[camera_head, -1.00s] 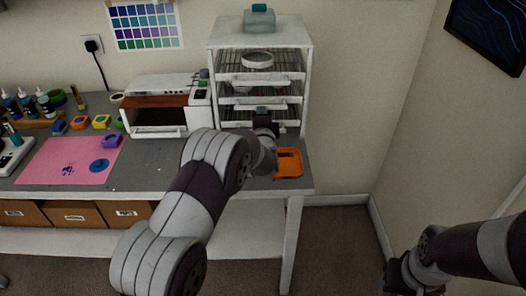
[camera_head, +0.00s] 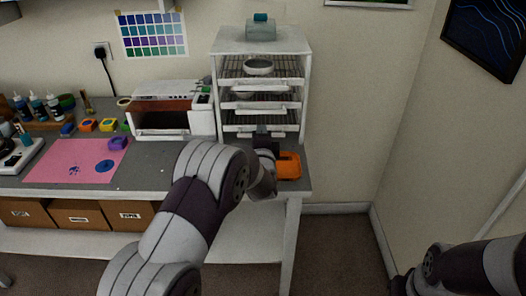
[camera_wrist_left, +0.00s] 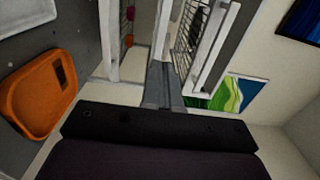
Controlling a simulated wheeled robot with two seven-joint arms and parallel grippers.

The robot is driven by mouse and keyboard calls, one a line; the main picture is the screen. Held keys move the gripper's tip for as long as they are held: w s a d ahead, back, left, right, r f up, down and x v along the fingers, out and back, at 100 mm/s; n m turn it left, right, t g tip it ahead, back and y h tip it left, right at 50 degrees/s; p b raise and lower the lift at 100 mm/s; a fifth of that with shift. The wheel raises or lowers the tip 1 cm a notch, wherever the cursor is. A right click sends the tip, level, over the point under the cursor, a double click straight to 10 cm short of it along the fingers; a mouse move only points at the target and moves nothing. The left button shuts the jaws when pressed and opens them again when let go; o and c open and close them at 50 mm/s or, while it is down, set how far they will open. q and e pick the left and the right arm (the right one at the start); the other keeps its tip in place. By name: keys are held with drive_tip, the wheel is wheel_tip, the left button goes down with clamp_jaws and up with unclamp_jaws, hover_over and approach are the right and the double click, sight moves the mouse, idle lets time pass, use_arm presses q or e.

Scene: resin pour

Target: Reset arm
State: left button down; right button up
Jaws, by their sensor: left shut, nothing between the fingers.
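My left arm reaches across the bench, with its left gripper (camera_head: 262,136) just in front of the lower part of the white drying rack (camera_head: 306,95). In the left wrist view the left gripper's fingers (camera_wrist_left: 164,80) are together with nothing between them, beside the rack's wire shelves (camera_wrist_left: 192,35). My right arm comes in at the lower right, over the floor; its gripper (camera_head: 400,287) is dark and partly cut off by the bottom edge, so its jaws cannot be made out.
An orange tray (camera_head: 289,168) lies at the bench's right end, close to my left wrist, and also shows in the wrist view (camera_wrist_left: 55,85). A white oven-like box (camera_head: 165,132) and a pink mat (camera_head: 60,165) are to the left. The floor at right is clear.

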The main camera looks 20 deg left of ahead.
use_arm(q)
drive_tip(key=v, duration=0.6)
drive_tip(key=s+d+f+n+g+h, duration=0.2)
drive_tip(key=s+f+n+g, duration=0.15)
drive_tip(key=f, duration=0.25)
drive_tip(key=s+d+f+n+g+h, duration=0.2)
drive_tip(key=s+f+n+g+h, duration=0.1)
drive_tip(key=f+g, duration=0.15)
drive_tip(key=s+a+r+n+g, duration=0.1)
drive_tip(key=s+n+g, duration=0.1)
drive_tip(key=s, duration=0.6)
drive_tip(key=s+a+n+g, duration=0.1)
drive_tip(key=s+n+g, duration=0.2)
drive_tip(key=s, duration=0.5)
drive_tip(key=s+a+r+n+g+p, duration=0.1)
drive_tip(key=s+a+n+g, duration=0.1)
drive_tip(key=s, duration=0.6)
drive_tip(key=shift+s+r+n+g, duration=0.2)
drive_tip(key=shift+r+n+g, duration=0.1)
drive_tip(key=shift+n+g, duration=0.25)
